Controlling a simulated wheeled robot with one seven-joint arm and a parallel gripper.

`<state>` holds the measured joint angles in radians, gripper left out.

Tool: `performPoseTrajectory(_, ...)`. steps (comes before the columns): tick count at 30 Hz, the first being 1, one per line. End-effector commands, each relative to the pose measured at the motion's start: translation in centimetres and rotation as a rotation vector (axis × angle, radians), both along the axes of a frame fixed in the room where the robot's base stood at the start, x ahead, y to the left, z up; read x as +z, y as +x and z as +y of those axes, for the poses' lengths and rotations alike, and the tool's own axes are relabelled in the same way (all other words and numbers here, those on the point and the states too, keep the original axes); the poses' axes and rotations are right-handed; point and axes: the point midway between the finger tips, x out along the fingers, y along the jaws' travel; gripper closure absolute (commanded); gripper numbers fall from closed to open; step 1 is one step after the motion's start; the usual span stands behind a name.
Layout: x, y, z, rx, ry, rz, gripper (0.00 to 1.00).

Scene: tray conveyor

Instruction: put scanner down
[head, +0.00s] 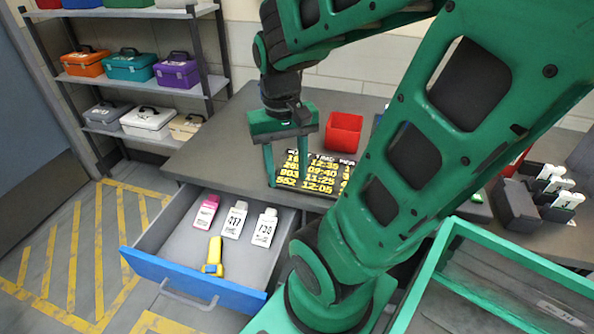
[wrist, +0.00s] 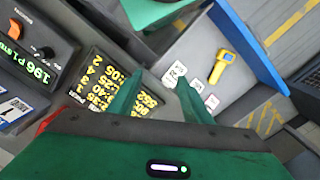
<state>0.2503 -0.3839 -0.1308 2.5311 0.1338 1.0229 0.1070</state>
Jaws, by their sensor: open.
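The yellow scanner (head: 213,257) lies in the open drawer (head: 180,275), near its blue front panel. It also shows in the wrist view (wrist: 221,66), apart from my gripper. My gripper (head: 284,172) is open with nothing between its fingers. It hangs over the grey desk, to the right of and behind the drawer, in front of the black display board with yellow times (head: 316,172). In the wrist view its two green fingers (wrist: 160,80) are spread apart, with the display to their left and the drawer beyond.
A pink tag (head: 206,212) and two white tags, 417 (head: 235,220) and 130 (head: 264,228), lie in the drawer. A red bin (head: 343,132) stands on the desk behind the display. A green-rimmed tray (head: 520,258) is at lower right. Shelves with cases (head: 148,120) stand at back left.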

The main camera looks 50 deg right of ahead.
Motion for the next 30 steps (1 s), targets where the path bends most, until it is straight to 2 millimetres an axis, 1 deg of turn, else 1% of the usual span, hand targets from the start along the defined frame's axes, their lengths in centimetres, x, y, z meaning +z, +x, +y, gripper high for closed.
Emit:
performPoseTrajectory(1, 0.3, -0.8, -0.2, 0.006, 0.002, -0.015, 0.55)
performPoseTrajectory(4, 0.7, -2.2, -0.4, 0.019, 0.009, -0.033, 0.55)
performPoseTrajectory(6, 0.9, -2.9, -0.5, 0.027, 0.012, -0.041, 0.55)
performPoseTrajectory(10, 1.0, -3.5, -0.6, 0.034, 0.017, -0.049, 0.55)
performPoseTrajectory(25, 1.0, -3.5, -0.6, 0.035, 0.017, -0.049, 0.55)
performPoseTrajectory(26, 0.9, -3.3, -0.6, 0.033, 0.018, -0.047, 0.55)
performPoseTrajectory(27, 0.5, -2.4, -0.6, 0.034, 0.018, -0.036, 0.55)
performPoseTrajectory(30, 0.4, -2.2, -0.6, 0.035, 0.018, -0.033, 0.55)
